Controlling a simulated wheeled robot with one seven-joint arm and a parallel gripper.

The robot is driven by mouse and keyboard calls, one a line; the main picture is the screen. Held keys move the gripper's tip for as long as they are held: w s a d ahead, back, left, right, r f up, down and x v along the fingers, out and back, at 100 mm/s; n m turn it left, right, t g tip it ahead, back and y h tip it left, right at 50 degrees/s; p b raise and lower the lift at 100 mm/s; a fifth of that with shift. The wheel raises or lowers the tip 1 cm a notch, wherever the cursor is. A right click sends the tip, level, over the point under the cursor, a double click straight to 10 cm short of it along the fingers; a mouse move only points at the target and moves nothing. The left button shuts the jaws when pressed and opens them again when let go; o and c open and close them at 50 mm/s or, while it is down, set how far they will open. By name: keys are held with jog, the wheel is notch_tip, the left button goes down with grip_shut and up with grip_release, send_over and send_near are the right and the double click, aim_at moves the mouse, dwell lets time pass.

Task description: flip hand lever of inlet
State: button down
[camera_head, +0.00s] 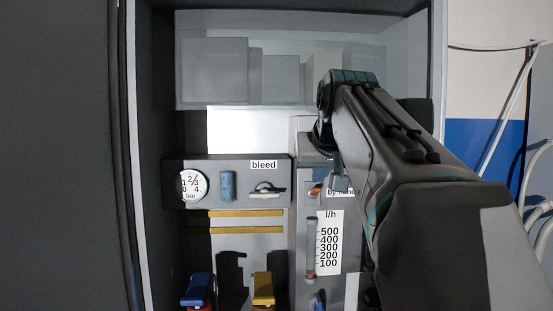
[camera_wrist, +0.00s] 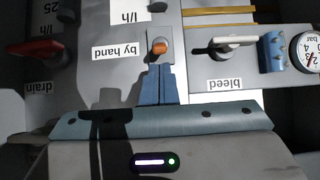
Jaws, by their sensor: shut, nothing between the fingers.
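A small orange lever (camera_head: 315,190) sits on the grey panel beside a "by hand" label that my arm partly covers. In the wrist view the orange lever (camera_wrist: 159,46) stands just beyond the fingertips, with the label (camera_wrist: 116,51) to its left. No label reading "inlet" can be read. My gripper (camera_wrist: 153,67) is shut and empty, its blue fingers pointing at the orange lever. A small gap seems to lie between them, but contact is hard to rule out. In the head view my gripper (camera_head: 338,183) is just right of the lever.
A white bleed handle (camera_head: 267,189), a blue fitting (camera_head: 228,186) and a pressure gauge (camera_head: 191,186) are on the left panel. A flow scale (camera_head: 329,243) is below the lever. Blue (camera_head: 198,290) and yellow (camera_head: 263,288) handles stand lower. A red drain handle (camera_wrist: 35,47) shows in the wrist view.

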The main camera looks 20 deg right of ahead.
jog(key=shift+w+d+f, duration=0.1)
jog(key=shift+w+f, duration=0.25)
jog(key=shift+w, duration=0.05)
jog(key=shift+s+f+b, duration=0.1)
jog(key=shift+b, duration=0.2)
jog(key=shift+s+t+b, duration=0.1)
jog(key=shift+t+b, duration=0.2)
jog(key=shift+b, duration=0.3)
